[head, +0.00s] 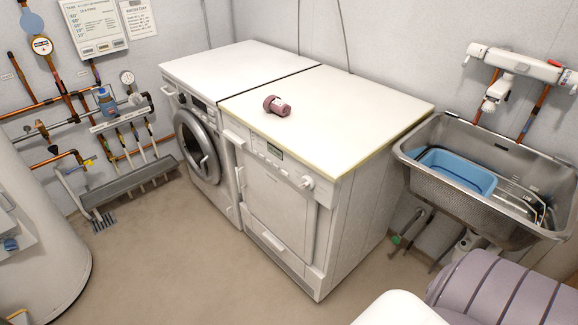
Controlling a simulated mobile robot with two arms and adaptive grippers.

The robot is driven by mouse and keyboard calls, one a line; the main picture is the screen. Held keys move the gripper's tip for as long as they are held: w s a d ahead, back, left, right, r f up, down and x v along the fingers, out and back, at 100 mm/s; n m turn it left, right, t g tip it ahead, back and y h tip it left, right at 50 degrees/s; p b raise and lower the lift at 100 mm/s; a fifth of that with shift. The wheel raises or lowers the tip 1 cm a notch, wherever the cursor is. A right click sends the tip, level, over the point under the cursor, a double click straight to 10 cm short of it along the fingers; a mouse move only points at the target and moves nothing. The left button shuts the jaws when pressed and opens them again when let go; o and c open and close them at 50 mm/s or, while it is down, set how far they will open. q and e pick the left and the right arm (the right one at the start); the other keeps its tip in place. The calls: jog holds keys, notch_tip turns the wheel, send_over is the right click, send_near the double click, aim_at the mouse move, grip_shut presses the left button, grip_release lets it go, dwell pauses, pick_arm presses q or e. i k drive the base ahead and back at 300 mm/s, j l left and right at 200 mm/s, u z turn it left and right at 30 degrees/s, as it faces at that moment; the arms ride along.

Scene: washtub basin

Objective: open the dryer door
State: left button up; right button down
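Two white appliances stand side by side against the wall. The right one has a flat, nearly square front door (275,190), which looks shut, with a knob and a small display above it. The left one has a round grey-rimmed door (197,148), which also looks shut. I cannot tell from labels which is the dryer. Neither of my grippers shows in the head view, and nothing of mine is seen touching either door.
A metal sink (465,200) with a blue basin (455,172) stands to the right. A ribbed mauve object (510,290) fills the lower right. The floor (185,260) before the appliances is clear.

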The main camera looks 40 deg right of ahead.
aim_at(288, 212)
jog(key=i, duration=1.15)
